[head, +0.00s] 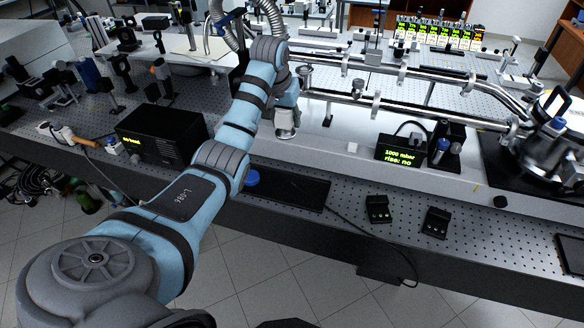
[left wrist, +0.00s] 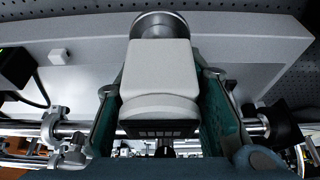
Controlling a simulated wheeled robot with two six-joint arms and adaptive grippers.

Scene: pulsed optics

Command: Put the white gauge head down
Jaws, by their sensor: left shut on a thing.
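The white gauge head (head: 286,119) is held below my left wrist, in front of the long white ledge. In the left wrist view the gauge head (left wrist: 160,75) shows its white body, a round silver flange at the top end and a dark connector face at the near end. My left gripper (left wrist: 162,100) is shut on it, with one teal finger along each side. In the head view the gripper (head: 286,102) is partly hidden by my own arm. I cannot tell whether the flange touches the surface under it. My right gripper is not in view.
Steel pipes (head: 400,104) run behind the ledge (head: 340,142). A gauge display (head: 400,151) reads "1000 mbar, rise: no". A small white cube (head: 352,147) sits on the ledge. Perforated bench right of the mat is partly free.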

